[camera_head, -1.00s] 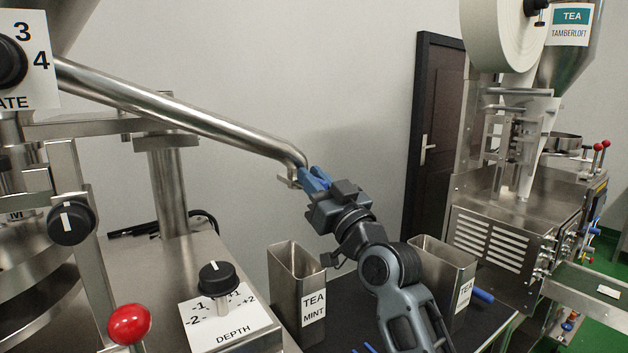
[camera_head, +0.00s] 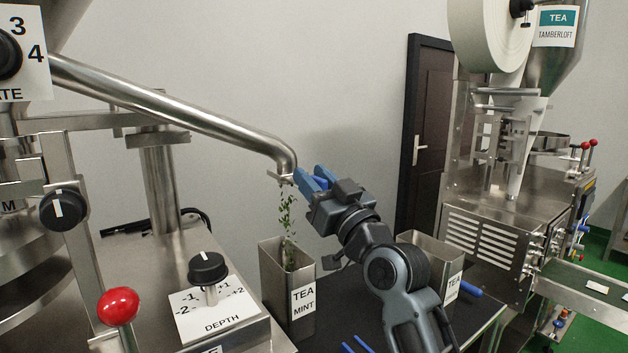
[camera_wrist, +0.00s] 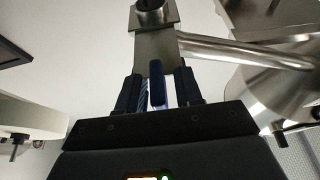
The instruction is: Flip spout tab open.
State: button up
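The steel spout (camera_head: 200,120) slopes down to the right, and leafy green tea (camera_head: 287,222) falls from its mouth into the open tin labelled TEA MINT (camera_head: 302,306). A flat steel tab (camera_head: 283,182) shows at the mouth; in the wrist view a steel plate (camera_wrist: 155,48) lies below the mouth. A dark blue bar (camera_wrist: 157,84) stands between the fingers, with gaps on both sides. My gripper (camera_head: 311,178) is just right of the spout mouth. Its fingers are apart. Whether a finger touches the tab is hard to tell.
A second steel tin (camera_head: 440,252) stands behind my arm on the dark table. A depth dial (camera_head: 208,268) and a red knob (camera_head: 118,306) are at the lower left. A packing machine (camera_head: 500,215) stands at the right. Blue rods (camera_head: 470,290) lie near the second tin.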

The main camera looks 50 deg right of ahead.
jog(key=shift+b+v, duration=1.75)
jog(key=shift+v, duration=2.15)
jog(key=shift+f, duration=0.1)
